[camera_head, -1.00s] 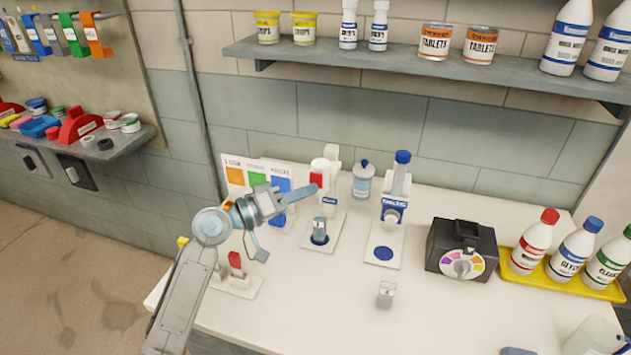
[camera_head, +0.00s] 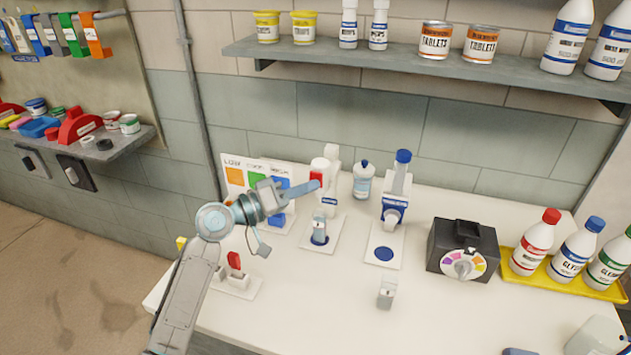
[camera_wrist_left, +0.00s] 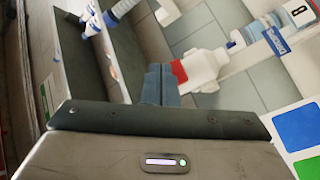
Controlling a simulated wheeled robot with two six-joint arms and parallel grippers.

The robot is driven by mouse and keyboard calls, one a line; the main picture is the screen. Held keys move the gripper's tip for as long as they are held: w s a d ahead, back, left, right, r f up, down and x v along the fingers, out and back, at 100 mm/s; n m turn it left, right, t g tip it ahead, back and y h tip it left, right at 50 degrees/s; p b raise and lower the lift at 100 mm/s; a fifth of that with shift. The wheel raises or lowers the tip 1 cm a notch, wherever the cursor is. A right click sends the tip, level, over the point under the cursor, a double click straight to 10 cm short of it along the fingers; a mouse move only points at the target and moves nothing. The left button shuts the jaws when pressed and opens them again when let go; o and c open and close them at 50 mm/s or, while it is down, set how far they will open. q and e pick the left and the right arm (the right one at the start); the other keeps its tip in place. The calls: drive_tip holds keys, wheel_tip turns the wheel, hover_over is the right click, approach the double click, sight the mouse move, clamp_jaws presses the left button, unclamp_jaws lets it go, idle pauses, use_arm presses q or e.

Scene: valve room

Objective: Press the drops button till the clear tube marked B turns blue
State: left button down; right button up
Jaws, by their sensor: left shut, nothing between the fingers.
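A white dispenser (camera_head: 331,165) with a red button (camera_head: 316,175) and a blue label stands against the back of the counter. A small clear tube (camera_head: 320,228) stands under it on a dark blue spot; its mark is too small to read, and it shows no clear blue fill. My left gripper (camera_head: 316,186) is shut and empty, its fingertips at the front of the red button. In the left wrist view the fingertips (camera_wrist_left: 160,72) lie right beside the red button (camera_wrist_left: 179,72) of the white dispenser (camera_wrist_left: 205,68); contact cannot be told.
A colour chart (camera_head: 235,175) stands behind my left arm. To the right are a second dispenser (camera_head: 393,212), a small bottle (camera_head: 363,180), a loose clear container (camera_head: 387,292), a black dial box (camera_head: 461,248) and a yellow tray (camera_head: 560,282) of bottles.

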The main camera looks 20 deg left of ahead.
use_arm(q)
drive_tip(key=shift+w, duration=0.25)
drive_tip(key=shift+s, duration=0.1)
idle(0.5)
drive_tip(key=shift+s, duration=0.8)
drive_tip(key=shift+s, duration=0.1)
drive_tip(key=s, duration=0.4)
drive_tip(key=shift+s+a, duration=0.1)
drive_tip(key=shift+s, duration=0.3)
